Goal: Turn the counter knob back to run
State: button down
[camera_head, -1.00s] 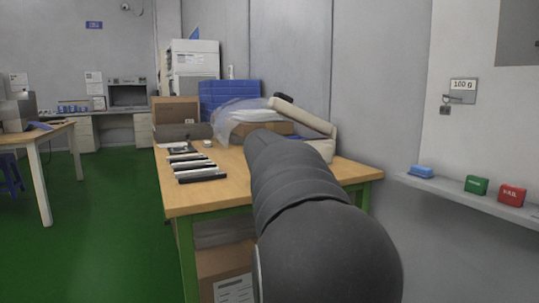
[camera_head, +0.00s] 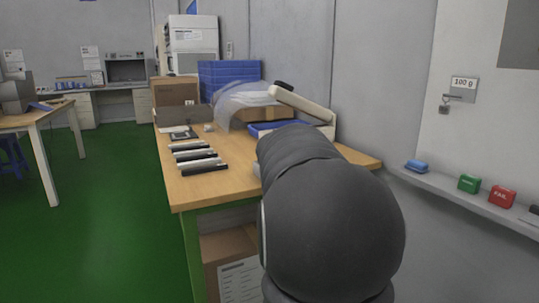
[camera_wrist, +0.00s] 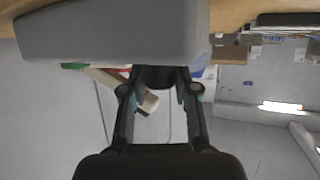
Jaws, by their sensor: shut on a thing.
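In the wrist view my gripper (camera_wrist: 160,92) has its two dark fingers closed around a dark knob (camera_wrist: 156,75). The knob sits at the lower edge of a grey housing (camera_wrist: 110,35), which fills the upper left of that view. The knob's markings and pointer are not visible, so I cannot tell its setting. In the head view my arm hides the gripper and the knob.
The wooden table (camera_head: 215,188) holds several dark and light bars (camera_head: 203,163), a blue tray (camera_head: 265,129) and a cardboard box (camera_head: 176,91). A wall shelf (camera_head: 455,194) at right carries blue, green and red blocks. Green floor is free at left.

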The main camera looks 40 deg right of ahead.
jog(key=shift+a+f, duration=0.1)
jog(key=shift+f, duration=0.15)
jog(key=c, duration=0.9)
grip_release()
jog(key=shift+a, duration=0.1)
jog(key=shift+o, duration=0.2)
jog(key=shift+r, duration=0.1)
jog(key=shift+d, duration=0.2)
jog(key=shift+r, duration=0.1)
jog(key=v, duration=1.2)
jog(key=shift+o, duration=0.2)
